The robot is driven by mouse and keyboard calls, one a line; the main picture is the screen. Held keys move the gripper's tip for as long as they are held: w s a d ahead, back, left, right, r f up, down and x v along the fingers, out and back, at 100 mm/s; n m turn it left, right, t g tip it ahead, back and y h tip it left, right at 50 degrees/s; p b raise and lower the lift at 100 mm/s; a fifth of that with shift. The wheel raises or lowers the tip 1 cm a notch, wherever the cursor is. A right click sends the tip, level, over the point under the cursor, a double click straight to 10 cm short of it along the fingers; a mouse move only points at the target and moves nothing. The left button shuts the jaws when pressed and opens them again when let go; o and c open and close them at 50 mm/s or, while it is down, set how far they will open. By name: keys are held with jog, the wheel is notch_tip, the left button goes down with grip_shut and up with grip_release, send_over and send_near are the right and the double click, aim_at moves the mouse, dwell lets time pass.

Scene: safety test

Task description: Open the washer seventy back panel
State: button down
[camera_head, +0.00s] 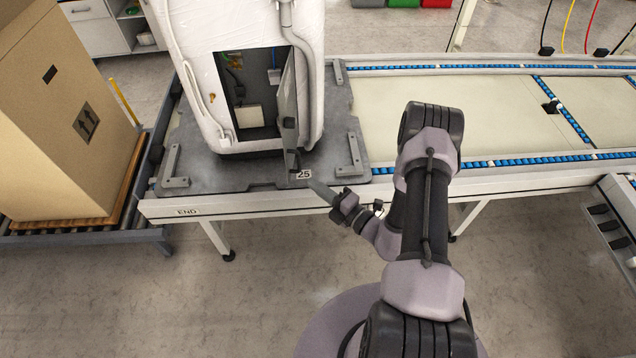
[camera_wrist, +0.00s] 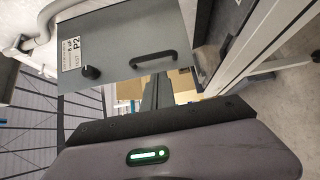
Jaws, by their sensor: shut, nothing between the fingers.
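The white washer (camera_head: 312,60) stands on a dark grey pallet on the conveyor. Its grey back panel (camera_head: 287,95) stands swung outward at the right side of a dark opening (camera_head: 236,105), seen nearly edge-on. Wires and a pale block show inside. In the wrist view the panel (camera_wrist: 115,40) fills the upper left, with a P2 label, a black knob (camera_wrist: 91,72) and a black handle (camera_wrist: 153,58). My gripper (camera_head: 314,188) is shut and empty, just in front of the pallet's edge, below and apart from the panel.
The pallet (camera_head: 215,178) has raised corner brackets. A grey hose (camera_head: 286,15) hangs by the washer's upper right. A large cardboard box (camera_head: 60,120) stands at the left. The conveyor (camera_head: 450,110) to the right is mostly clear.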

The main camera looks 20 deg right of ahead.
jog(key=b+x, duration=0.1)
jog(key=x, duration=0.6)
jog(key=shift+n+g+y, duration=0.4)
jog(key=shift+n+y, duration=0.2)
jog(key=shift+y, duration=0.2)
jog(key=d, duration=0.2)
jog(key=s+d, duration=0.1)
jog(key=d, duration=0.1)
jog(key=shift+d+b, duration=0.2)
jog(key=shift+b, duration=0.15)
